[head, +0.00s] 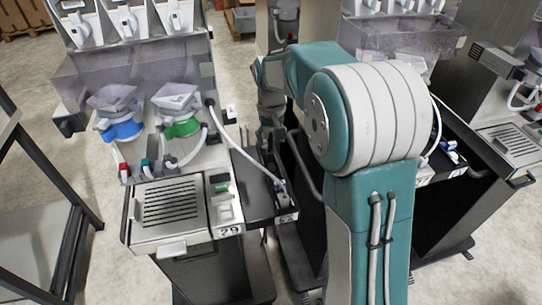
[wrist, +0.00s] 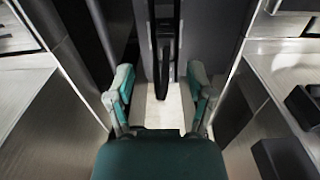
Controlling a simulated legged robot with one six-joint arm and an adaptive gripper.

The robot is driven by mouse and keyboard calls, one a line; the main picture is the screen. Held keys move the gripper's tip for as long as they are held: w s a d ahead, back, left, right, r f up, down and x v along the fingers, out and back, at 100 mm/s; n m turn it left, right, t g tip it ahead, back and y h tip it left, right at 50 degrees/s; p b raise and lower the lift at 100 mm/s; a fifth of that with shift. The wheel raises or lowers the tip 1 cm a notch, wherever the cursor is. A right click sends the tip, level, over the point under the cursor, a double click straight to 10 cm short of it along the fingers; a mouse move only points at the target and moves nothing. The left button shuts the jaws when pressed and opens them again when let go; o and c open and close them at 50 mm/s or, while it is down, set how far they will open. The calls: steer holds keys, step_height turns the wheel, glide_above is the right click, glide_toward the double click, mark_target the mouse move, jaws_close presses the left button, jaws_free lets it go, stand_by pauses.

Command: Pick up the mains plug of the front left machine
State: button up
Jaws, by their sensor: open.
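The front left machine (head: 170,215) has blue and green valves and a slotted drip tray. A white cable (head: 245,155) runs from its side down to a small plug (head: 281,188) at the front end of the dark side shelf (head: 252,200). My gripper (head: 270,140) hangs behind the plug, near the shelf's rear right side, partly hidden by my arm. In the wrist view my gripper (wrist: 160,92) is open, with teal fingers apart and nothing gripped. I cannot make out the plug in the wrist view.
A dark upright bar (wrist: 165,60) shows beyond my fingers. Another machine (head: 515,145) with a drip tray stands at the right. A dark-framed stand (head: 45,200) is at the far left. Pale floor (head: 115,270) shows in front of the left machine.

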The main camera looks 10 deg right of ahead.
mark_target(268, 151)
steer(key=f, duration=0.2)
steer(key=a+f, duration=0.1)
steer(key=f, duration=0.1)
steer(key=shift+a+f, duration=0.15)
steer(key=shift+f, duration=0.2)
steer(key=shift+w+d+f, duration=0.1)
steer(key=shift+d+f, duration=0.1)
steer(key=shift+d, duration=0.25)
steer(key=c, duration=0.8)
jaws_close()
steer(key=shift+a, duration=0.25)
